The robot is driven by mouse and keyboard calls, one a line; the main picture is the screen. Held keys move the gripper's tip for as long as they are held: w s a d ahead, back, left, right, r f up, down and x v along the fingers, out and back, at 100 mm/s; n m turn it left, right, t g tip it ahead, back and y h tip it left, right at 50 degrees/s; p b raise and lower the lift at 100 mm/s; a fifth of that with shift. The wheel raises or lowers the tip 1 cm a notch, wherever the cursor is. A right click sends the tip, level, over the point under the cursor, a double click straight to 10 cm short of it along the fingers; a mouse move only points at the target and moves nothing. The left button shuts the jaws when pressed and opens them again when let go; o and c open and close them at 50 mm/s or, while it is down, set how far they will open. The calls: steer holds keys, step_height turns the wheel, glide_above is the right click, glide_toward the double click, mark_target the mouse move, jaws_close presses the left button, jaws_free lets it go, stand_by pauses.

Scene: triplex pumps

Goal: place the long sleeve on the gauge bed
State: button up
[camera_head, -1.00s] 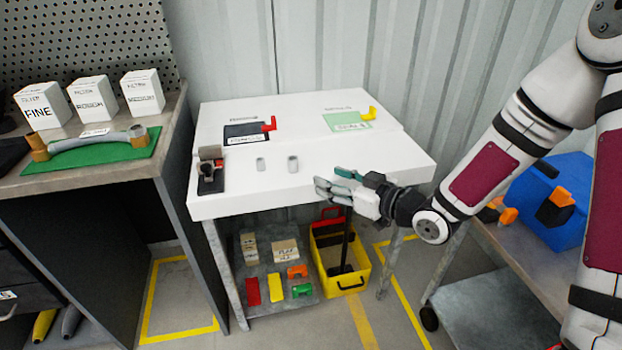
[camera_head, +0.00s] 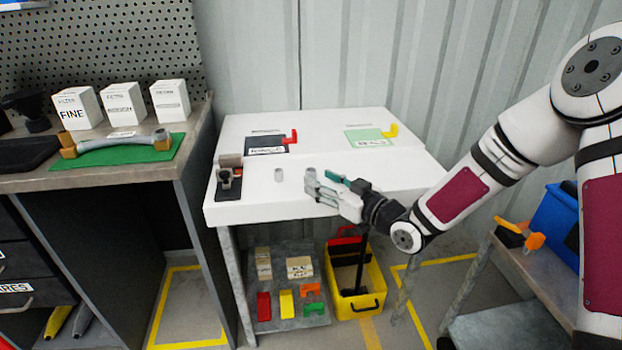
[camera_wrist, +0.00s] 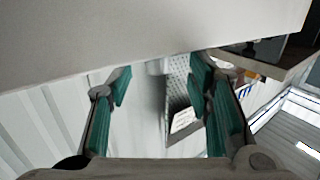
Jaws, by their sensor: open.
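Two small grey sleeves stand upright on the white table. The right sleeve (camera_head: 311,172) looks slightly taller and is partly hidden behind my fingers; the left sleeve (camera_head: 278,175) stands clear. My gripper (camera_head: 318,184) is open, with green pads, close beside the right sleeve; I cannot tell whether they touch. In the wrist view a grey, sleeve-like shape (camera_wrist: 157,67) shows between the parted fingertips of my gripper (camera_wrist: 160,82), near the table. The gauge (camera_head: 229,180), a black base with a grey block, sits at the table's left edge, its bed clear of sleeves.
A dark pad (camera_head: 268,147) with a red marker and a green pad (camera_head: 370,138) with a yellow marker lie at the table's back. A yellow bin (camera_head: 368,303) stands below. A workbench (camera_head: 190,160) is at left, a trolley (camera_head: 535,285) at right.

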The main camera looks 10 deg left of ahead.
mark_target(315, 174)
steer(key=x, duration=0.1)
steer(key=b+x, duration=0.1)
steer(key=x, duration=0.3)
steer(key=shift+w+d+r, duration=0.1)
steer(key=shift+r, duration=0.2)
jaws_close()
